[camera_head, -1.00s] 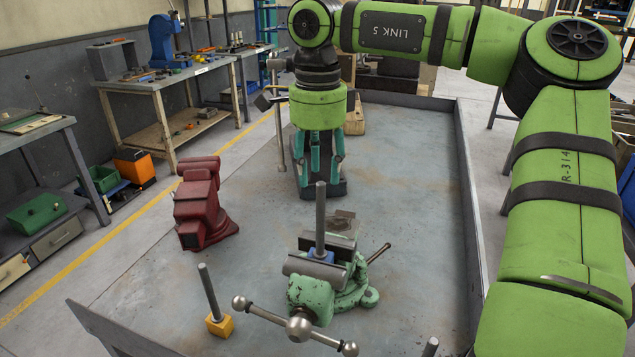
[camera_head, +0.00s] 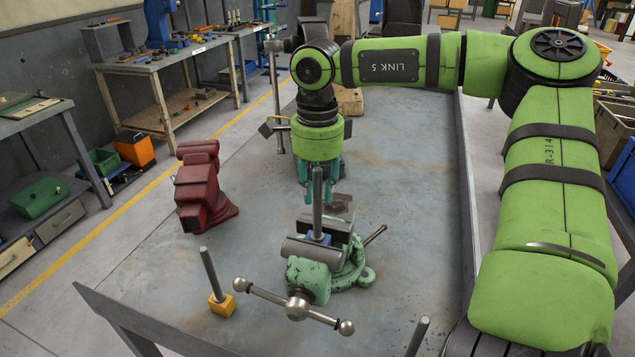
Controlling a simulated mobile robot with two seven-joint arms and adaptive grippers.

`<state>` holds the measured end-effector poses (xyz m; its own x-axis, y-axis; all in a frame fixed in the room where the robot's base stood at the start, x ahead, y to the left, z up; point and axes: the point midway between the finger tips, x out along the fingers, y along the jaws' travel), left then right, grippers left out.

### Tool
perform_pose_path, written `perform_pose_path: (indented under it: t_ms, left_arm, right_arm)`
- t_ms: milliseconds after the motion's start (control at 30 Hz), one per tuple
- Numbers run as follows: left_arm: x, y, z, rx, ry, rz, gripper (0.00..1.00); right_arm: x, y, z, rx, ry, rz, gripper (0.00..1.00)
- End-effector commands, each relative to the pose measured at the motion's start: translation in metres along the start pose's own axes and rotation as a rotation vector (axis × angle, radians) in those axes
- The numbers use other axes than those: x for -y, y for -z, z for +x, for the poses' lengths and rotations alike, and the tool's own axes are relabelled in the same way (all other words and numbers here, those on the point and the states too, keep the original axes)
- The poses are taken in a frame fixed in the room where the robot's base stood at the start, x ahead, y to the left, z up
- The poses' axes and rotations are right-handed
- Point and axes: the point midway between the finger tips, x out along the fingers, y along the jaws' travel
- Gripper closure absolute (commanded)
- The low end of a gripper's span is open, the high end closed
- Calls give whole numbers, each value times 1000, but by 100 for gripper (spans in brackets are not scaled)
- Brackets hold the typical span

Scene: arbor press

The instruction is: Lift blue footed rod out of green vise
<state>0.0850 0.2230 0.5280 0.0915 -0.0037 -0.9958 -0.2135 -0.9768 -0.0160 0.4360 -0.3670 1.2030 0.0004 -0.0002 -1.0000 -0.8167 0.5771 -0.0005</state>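The green vise (camera_head: 305,280) stands on the grey bench, front centre, with a ball-ended handle (camera_head: 297,306) toward me. The grey rod (camera_head: 317,205) stands upright in it, its blue foot (camera_head: 318,238) between the jaws. My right gripper (camera_head: 317,196) points down at the rod's upper part, its teal fingers apart on either side of the rod in the picture. It is open, with no clear contact seen. I cannot tell exactly how far behind the rod it is. My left gripper is out of view.
A yellow-footed rod (camera_head: 216,287) stands left of the vise handle. A red vise-like block (camera_head: 202,190) is farther left. Another rod tip (camera_head: 418,335) shows at the bottom. A raised edge (camera_head: 465,190) bounds the bench at right. The bench between red block and green vise is clear.

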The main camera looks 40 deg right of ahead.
Motion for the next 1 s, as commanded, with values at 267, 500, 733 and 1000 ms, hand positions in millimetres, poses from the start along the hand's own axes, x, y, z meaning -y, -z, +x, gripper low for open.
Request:
perform_pose_path:
  t_ms: [267, 500, 733, 1000]
  left_arm:
    - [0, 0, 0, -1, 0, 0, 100]
    - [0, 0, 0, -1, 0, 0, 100]
    - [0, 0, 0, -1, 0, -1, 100]
    - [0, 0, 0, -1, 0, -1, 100]
  right_arm:
    - [0, 0, 0, 0, 0, 0, 100]
    - [3, 1, -1, 0, 0, 1, 100]
    - [6, 3, -3, 0, 1, 1, 100]
    - [6, 2, -4, 2, 3, 0, 100]
